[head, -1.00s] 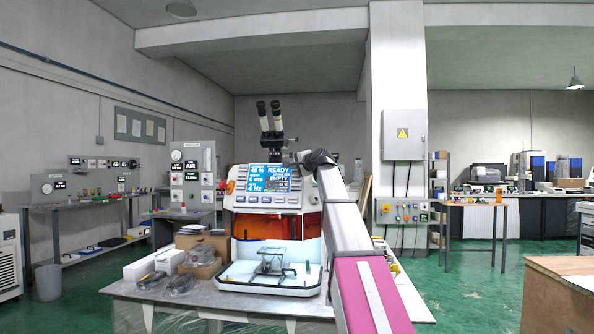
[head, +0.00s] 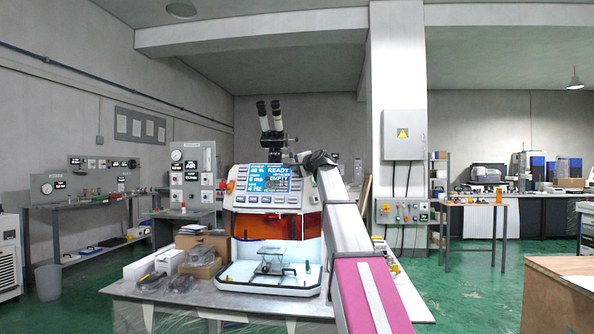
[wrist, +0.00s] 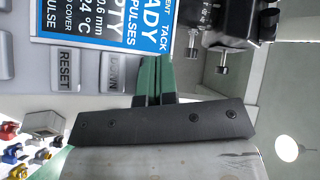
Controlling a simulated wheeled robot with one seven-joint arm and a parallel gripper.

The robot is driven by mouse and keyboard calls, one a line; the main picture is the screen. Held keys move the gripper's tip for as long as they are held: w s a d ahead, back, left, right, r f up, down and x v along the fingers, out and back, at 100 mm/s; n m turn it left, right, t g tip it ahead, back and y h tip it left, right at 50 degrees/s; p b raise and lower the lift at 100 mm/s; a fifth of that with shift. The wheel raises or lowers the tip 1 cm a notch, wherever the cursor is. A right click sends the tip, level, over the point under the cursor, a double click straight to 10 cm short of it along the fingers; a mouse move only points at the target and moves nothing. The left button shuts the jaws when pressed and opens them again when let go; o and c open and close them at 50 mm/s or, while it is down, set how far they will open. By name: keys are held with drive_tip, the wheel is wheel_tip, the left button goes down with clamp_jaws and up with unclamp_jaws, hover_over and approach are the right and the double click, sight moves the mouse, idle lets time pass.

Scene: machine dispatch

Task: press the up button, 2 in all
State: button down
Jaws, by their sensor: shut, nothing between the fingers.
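The machine (head: 235,220) stands on a table, with a lit screen (head: 270,178) showing READY and EMPTY. In the wrist view the screen (wrist: 100,22) appears turned sideways, and the grey DOWN button (wrist: 115,70) and RESET button (wrist: 66,70) lie beside it. I cannot make out a button labelled up; the area beside DOWN is covered by my gripper. My gripper (wrist: 153,78) is shut and empty, its green fingertips close to the panel just right of DOWN. Whether they touch it I cannot tell. In the head view my arm reaches the panel's right side, and the fingertips are not clear.
A microscope-like eyepiece (head: 268,118) rises above the machine. Boxes (head: 202,258) sit on the table to its left. In the wrist view, dark metal fittings (wrist: 222,40) lie right of the fingers, and coloured knobs (wrist: 15,150) show at lower left.

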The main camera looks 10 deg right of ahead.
drive_tip(key=shift+w+d+f, duration=0.1)
drive_tip(key=shift+w+f, duration=0.05)
drive_tip(key=shift+w, duration=0.2)
idle(0.8)
drive_tip(key=shift+s, duration=0.1)
drive_tip(key=shift+s+a+r, duration=0.2)
drive_tip(key=shift+s+r, duration=0.2)
drive_tip(key=shift+s, duration=0.25)
idle(0.3)
drive_tip(key=s, duration=0.1)
drive_tip(key=s+a+r, duration=0.1)
drive_tip(key=s+r, duration=0.1)
drive_tip(key=s, duration=0.1)
drive_tip(key=shift+s+a, duration=0.1)
drive_tip(key=shift+a, duration=0.1)
idle(0.9)
